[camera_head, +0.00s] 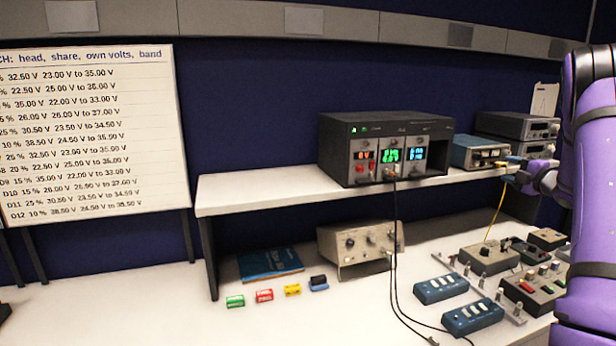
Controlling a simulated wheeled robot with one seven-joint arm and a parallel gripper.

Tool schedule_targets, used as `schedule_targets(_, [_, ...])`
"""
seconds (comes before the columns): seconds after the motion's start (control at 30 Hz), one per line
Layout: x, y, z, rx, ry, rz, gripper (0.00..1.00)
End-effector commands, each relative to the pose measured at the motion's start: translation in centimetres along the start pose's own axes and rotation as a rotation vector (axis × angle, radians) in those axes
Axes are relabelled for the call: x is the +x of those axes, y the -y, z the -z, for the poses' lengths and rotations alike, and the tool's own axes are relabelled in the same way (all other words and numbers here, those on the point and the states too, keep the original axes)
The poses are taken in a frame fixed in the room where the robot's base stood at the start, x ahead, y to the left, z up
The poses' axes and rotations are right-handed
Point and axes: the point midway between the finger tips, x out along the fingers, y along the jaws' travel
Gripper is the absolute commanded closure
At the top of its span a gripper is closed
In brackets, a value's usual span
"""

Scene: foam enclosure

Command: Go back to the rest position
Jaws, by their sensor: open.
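My purple arm fills the right edge of the view. My gripper (518,178) is at its left end, in front of the shelf's right part and close to the blue instrument box (478,152). It looks small and dark here, and no object shows held between its fingers. A yellow cable (496,212) hangs just left of it, from the shelf height down to a grey box (488,259) on the bench. I cannot tell whether the gripper touches the cable or the box.
A black power supply (385,147) with lit displays stands on the white shelf (270,192). Below are a beige instrument (358,246), blue switch boxes (440,288), a control panel (534,288), small coloured blocks (264,296) and black cables. A whiteboard (90,130) stands left.

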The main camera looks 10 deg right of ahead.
Motion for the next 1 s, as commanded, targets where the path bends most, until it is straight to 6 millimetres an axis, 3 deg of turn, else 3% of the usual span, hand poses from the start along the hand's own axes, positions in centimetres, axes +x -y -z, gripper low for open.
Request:
schedule_targets(0.13, [0.8, -1.8, 1.1, 0.022, 0.034, 0.002, 0.48])
schedule_targets(0.27, [1.9, -5.2, 3.5, 0.090, 0.118, 0.011, 0.48])
schedule_targets(0.53, [2.0, -11.8, 10.8, 0.329, 0.325, 0.046, 0.48])
schedule_targets(0.77, [-0.5, -15.0, 18.2, 0.575, 0.467, 0.100, 0.48])
schedule_targets(1.0, [-5.6, -15.8, 26.8, 0.842, 0.591, 0.202, 0.48])
